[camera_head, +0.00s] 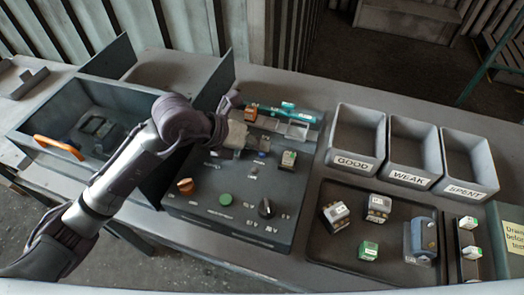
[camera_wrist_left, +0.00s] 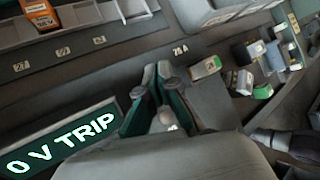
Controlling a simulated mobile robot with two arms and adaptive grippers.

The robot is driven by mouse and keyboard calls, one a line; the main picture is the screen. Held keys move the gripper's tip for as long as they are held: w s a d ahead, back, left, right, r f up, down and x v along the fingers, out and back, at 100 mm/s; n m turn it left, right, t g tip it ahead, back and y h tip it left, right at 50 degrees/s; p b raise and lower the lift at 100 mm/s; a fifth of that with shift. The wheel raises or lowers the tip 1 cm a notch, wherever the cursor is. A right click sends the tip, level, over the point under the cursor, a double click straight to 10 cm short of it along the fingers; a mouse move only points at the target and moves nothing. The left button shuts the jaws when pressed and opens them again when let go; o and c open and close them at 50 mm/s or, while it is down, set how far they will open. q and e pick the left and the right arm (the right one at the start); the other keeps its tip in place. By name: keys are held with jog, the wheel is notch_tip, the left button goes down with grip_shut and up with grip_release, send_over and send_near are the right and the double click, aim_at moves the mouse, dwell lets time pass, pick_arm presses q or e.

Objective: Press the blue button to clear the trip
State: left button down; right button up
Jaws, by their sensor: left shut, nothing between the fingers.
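The grey control panel (camera_head: 215,210) lies on the bench with an orange knob (camera_head: 185,185), a green button (camera_head: 225,199) and a black knob (camera_head: 265,208). A small blue spot (camera_head: 262,153), which looks like the blue button, shows right beside my left gripper (camera_head: 250,142). I cannot tell whether the fingers touch it. The left gripper is shut and empty, over the upper middle of the panel. In the left wrist view its fingers (camera_wrist_left: 165,78) are together above the panel, and the display (camera_wrist_left: 62,143) reads "0 V TRIP". The blue button is not visible there.
Bins labelled GOOD (camera_head: 355,140), WEAK (camera_head: 414,152) and SPENT (camera_head: 468,162) stand right of the panel. A dark tray (camera_head: 335,253) with several small blocks lies in front of them. An open grey drawer box (camera_head: 45,115) is at the left.

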aim_at(259, 153)
pick_arm(q)
jog(key=shift+f+b, duration=0.4)
jog(key=shift+f, duration=0.05)
dwell(0.3)
dwell(0.3)
jog(key=shift+r+p, duration=0.6)
jog(key=shift+r, duration=0.25)
jog(key=shift+r+p, duration=1.8)
jog(key=shift+r, duration=0.8)
jog(key=shift+f, duration=0.1)
